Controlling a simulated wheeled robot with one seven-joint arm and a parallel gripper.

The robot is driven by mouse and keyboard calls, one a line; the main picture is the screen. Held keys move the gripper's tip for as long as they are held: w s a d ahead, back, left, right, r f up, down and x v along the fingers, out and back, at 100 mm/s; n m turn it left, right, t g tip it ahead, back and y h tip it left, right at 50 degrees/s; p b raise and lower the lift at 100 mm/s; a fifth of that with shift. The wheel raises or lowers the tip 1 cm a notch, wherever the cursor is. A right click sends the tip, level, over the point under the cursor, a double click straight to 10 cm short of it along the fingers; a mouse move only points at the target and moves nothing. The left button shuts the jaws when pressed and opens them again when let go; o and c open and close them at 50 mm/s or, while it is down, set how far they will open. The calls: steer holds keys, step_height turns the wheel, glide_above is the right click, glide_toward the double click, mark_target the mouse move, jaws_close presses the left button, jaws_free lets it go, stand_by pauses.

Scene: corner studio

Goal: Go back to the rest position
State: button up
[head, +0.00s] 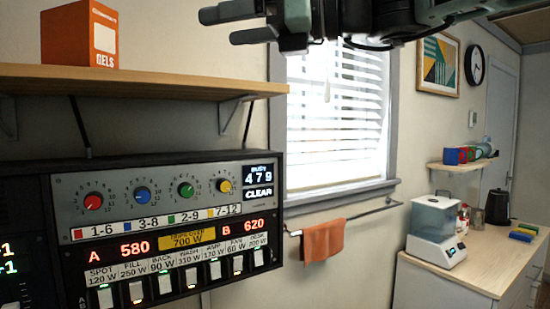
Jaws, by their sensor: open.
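My gripper (220,26) shows at the top of the head view, with its fingers pointing left. Its two fingertips are apart with nothing between them. A control panel (150,180) with red, blue, green and yellow knobs fills the lower left, below and left of the gripper. Its displays read A 580, B 620 and BUSY 479 CLEAR. A row of white switches (164,284) runs along its bottom. The gripper is clear of the panel. Most of my arm is out of frame.
A wooden shelf (150,82) above the panel holds an orange GELS box (80,35). An orange towel (323,240) hangs on a rail under the window (335,110). A counter (480,262) at right holds a water-tank appliance (434,232) and a dark kettle (497,207).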

steer(key=s+d+f+n+g+h, duration=0.1)
steer(key=s+f+n+h, duration=0.2)
steer(key=f, duration=0.6)
steer(key=s+f+n+g+h, duration=0.15)
steer(key=f+n, duration=0.25)
steer(key=f, duration=0.5)
steer(key=s+d+f+n+h, duration=0.1)
steer(key=s+f+n+h, duration=0.2)
steer(key=f, duration=0.5)
steer(key=s+d+f+n+h, duration=0.2)
steer(key=s+d+f+n, duration=0.1)
steer(key=f, duration=0.4)
steer(key=s+d+f+n+g+h, duration=0.1)
steer(key=s+d+f+n+h, duration=0.2)
steer(key=f+n, duration=0.3)
steer(key=shift+d+f+n, duration=0.3)
steer(key=shift+d+f, duration=0.5)
steer(key=shift+d, duration=0.05)
steer(key=s+d+f+n+h, duration=0.1)
steer(key=s+d+f+n, duration=0.1)
steer(key=d, duration=0.1)
steer(key=s+d+f+n+h, duration=0.1)
steer(key=d+f+n, duration=0.2)
steer(key=s+d+f+n+h, duration=0.2)
steer(key=d+n, duration=0.1)
steer(key=shift+s+d+f+g, duration=0.1)
steer(key=shift+s+f+g, duration=0.25)
steer(key=shift+f, duration=0.05)
steer(key=shift+c, duration=0.2)
